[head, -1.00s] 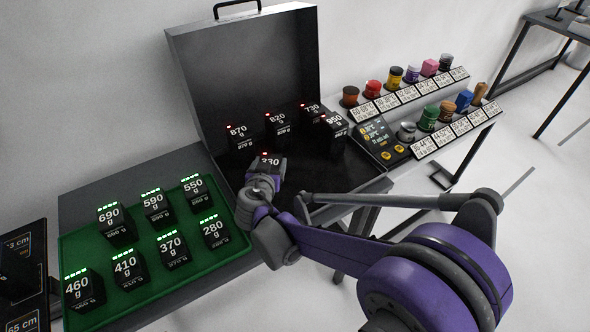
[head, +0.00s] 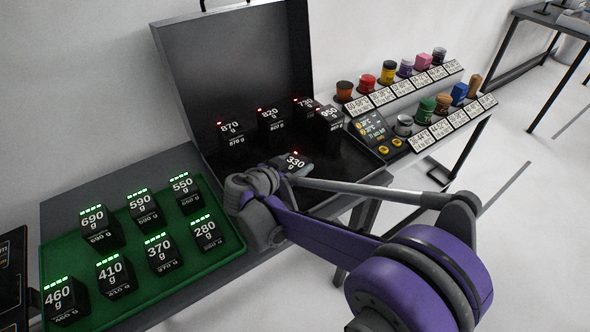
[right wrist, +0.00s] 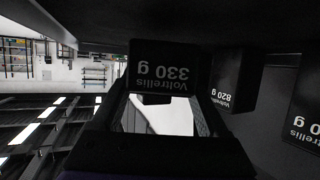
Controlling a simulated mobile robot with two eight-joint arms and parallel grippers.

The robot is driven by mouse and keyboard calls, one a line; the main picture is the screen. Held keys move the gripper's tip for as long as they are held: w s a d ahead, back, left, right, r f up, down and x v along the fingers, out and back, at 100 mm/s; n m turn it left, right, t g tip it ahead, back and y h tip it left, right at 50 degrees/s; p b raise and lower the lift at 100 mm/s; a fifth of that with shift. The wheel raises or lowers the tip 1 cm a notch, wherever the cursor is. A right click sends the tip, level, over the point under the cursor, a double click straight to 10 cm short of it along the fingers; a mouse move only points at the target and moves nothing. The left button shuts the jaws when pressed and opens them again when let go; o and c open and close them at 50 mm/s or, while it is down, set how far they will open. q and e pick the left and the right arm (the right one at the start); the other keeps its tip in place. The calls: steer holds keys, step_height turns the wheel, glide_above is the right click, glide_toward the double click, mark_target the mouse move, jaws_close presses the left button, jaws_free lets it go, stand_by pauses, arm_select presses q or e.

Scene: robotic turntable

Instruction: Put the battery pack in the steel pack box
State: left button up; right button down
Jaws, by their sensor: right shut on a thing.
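The black battery pack marked 330 g (head: 296,163), with a red light on top, is at the front of the open steel pack box (head: 235,65). My right gripper (head: 283,178) is shut on it; its fingers are mostly hidden behind the wrist in the head view. The right wrist view shows the 330 g pack (right wrist: 168,68) between the two fingers. I cannot tell whether it touches the box floor. Several red-lit packs stand behind it in the box, marked 870 (head: 231,132), 820 (head: 270,122), 730 and 950. My left gripper is not in view.
A green tray (head: 175,270) left of the box holds several green-lit packs. To the right are a small display panel (head: 372,135) and racks of coloured jars and blocks with label cards (head: 440,128). Bare box floor shows right of the held pack.

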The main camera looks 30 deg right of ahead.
steer(key=shift+f, duration=1.1)
jaws_free()
steer(key=shift+f, duration=0.1)
steer(key=shift+a+r, duration=0.1)
steer(key=shift+r, duration=0.1)
steer(key=v, duration=0.7)
steer(key=shift+s+a, duration=0.1)
steer(key=shift+a, duration=0.05)
